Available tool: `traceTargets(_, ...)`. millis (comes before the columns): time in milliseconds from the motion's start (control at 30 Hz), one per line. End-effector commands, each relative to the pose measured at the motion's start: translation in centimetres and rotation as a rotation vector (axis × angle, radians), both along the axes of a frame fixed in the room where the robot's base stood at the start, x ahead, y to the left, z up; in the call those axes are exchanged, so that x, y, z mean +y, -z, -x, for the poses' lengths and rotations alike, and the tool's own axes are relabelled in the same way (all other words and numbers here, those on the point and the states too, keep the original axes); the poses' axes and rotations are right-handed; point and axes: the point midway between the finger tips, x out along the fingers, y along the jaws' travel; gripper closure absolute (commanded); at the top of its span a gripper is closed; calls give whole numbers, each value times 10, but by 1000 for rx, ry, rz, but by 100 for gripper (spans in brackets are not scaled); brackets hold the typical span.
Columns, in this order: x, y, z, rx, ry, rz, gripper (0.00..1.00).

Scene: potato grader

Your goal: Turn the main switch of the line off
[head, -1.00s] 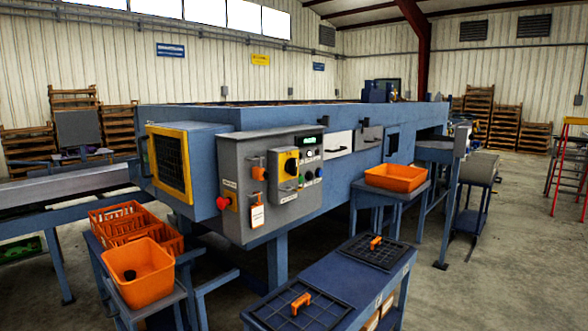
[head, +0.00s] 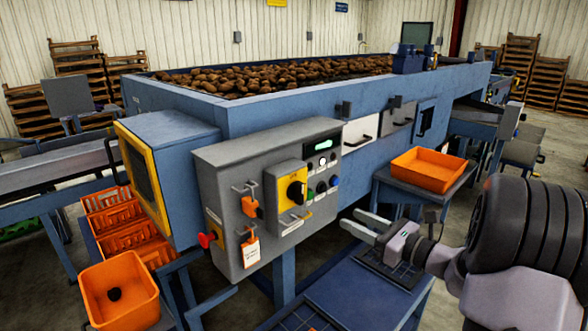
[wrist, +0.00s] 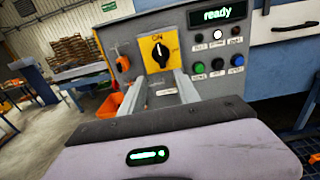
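The main switch (head: 296,191) is a black rotary knob on a yellow plate on the grey control box (head: 225,165). In the wrist view the knob (wrist: 160,52) stands upright, pointing at the word ON. My gripper (head: 358,228) is to the right of the switch in the head view, in front of the machine and apart from the box. Its two fingers are spread with nothing between them. In the wrist view the fingers (wrist: 158,92) reach toward the box below the switch plate.
The display (wrist: 218,15) reads "ready", above several push buttons (wrist: 218,67). An orange tray (head: 428,170) stands right; a blue bench (head: 350,300) lies below.

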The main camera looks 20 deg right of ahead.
Motion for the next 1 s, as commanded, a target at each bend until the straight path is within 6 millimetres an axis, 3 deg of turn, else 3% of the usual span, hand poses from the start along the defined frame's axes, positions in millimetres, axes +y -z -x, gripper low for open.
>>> traceTargets(67,-8,0,-3,-7,22,-18,62)
traceTargets(167,-2,2,-18,-8,20,-18,62)
traceTargets(600,42,3,-136,-7,17,-16,62)
traceTargets(800,50,2,-159,-6,19,-15,62)
traceTargets(1000,52,2,-164,-5,19,-17,62)
